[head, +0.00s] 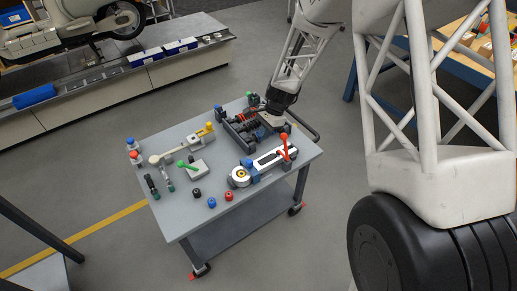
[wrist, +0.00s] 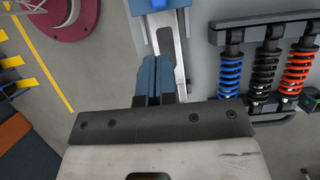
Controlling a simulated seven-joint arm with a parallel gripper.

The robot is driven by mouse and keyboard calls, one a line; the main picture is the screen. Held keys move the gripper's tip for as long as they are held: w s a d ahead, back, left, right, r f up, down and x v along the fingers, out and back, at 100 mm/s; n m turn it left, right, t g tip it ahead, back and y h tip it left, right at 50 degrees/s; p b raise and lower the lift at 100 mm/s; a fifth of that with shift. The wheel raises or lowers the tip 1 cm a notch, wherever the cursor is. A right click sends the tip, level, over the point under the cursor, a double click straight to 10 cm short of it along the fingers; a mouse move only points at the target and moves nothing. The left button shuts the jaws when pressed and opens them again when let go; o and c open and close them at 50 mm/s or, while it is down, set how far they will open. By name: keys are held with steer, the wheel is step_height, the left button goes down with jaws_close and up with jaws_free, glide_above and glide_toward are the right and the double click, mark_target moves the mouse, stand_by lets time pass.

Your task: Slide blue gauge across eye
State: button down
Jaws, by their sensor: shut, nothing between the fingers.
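A blue gauge (head: 250,165) sits on a pale metal rail (head: 268,158) on the grey cart, beside a round eye (head: 240,177) with a yellowish ring and dark centre. A red lever (head: 284,147) stands at the rail's other end. My gripper (head: 279,124) is above the cart, near the rail and the damper rack. In the wrist view my blue-grey fingers (wrist: 160,66) are together and empty, over the rail (wrist: 180,45). A blue part (wrist: 153,6), apparently the gauge, is cut off at the top edge, apart from the fingertips. The eye is outside the wrist view.
A rack (wrist: 232,33) of blue, black and orange-red dampers lies right of my fingers in the wrist view. On the cart (head: 225,215) stand a green-handled block (head: 195,170), small coloured caps and bottles.

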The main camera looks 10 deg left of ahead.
steer(key=shift+f, duration=0.15)
steer(key=shift+x, duration=4.85)
steer(key=shift+s+a, duration=1.75)
steer(key=shift+s, duration=0.05)
steer(key=v, duration=1)
steer(key=shift+w, duration=0.1)
steer(key=shift+w+d+f, duration=0.15)
steer(key=shift+w+d, duration=1.45)
steer(key=shift+d, duration=0.3)
